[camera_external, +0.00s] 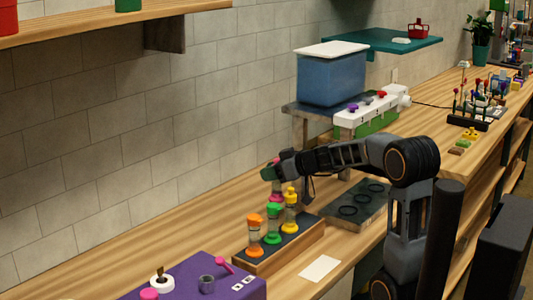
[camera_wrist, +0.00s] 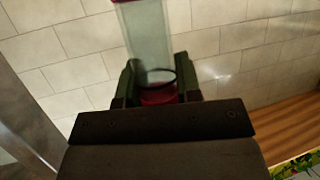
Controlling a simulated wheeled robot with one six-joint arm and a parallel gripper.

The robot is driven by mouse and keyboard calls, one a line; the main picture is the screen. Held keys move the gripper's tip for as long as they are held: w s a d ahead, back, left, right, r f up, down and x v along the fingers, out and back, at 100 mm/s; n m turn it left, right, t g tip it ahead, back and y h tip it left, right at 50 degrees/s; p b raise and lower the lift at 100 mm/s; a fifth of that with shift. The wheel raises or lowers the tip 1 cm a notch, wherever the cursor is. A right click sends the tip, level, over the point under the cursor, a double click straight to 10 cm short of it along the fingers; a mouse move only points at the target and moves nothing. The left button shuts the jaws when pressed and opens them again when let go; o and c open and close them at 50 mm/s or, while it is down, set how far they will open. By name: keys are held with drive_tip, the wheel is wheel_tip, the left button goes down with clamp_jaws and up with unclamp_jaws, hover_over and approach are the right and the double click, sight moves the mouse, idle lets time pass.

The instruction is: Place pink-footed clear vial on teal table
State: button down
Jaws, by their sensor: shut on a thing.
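My gripper (camera_external: 270,174) is over the back of the vial rack, with its green fingers shut on the pink-footed clear vial (camera_wrist: 148,38). The teal table (camera_external: 372,38) is a raised flat top against the wall at upper right, well away from my gripper.
A wooden rack (camera_external: 290,250) holds vials with orange, green and yellow parts below my gripper. A blue tank (camera_external: 330,78) with a white lid stands between my gripper and the teal table. The teal table carries a red item (camera_external: 418,31) and a white piece (camera_external: 401,41).

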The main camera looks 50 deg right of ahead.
drive_tip(key=w+a+n+g+y+p, duration=0.2)
drive_tip(key=w+a+n+g+y, duration=0.1)
drive_tip(key=a+n+g+y, duration=0.6)
drive_tip(key=shift+n+t, duration=0.5)
drive_tip(key=shift+n, duration=0.3)
drive_tip(key=f, duration=0.6)
drive_tip(key=d+f, duration=0.1)
drive_tip(key=f, duration=0.2)
drive_tip(key=shift+w+f+p, duration=0.1)
drive_tip(key=shift+p, duration=0.3)
drive_tip(key=shift+f, duration=0.25)
drive_tip(key=shift+f+b, duration=0.25)
drive_tip(key=shift+b, duration=0.15)
drive_tip(key=c, duration=0.8)
unclamp_jaws()
drive_tip(key=shift+r, duration=0.15)
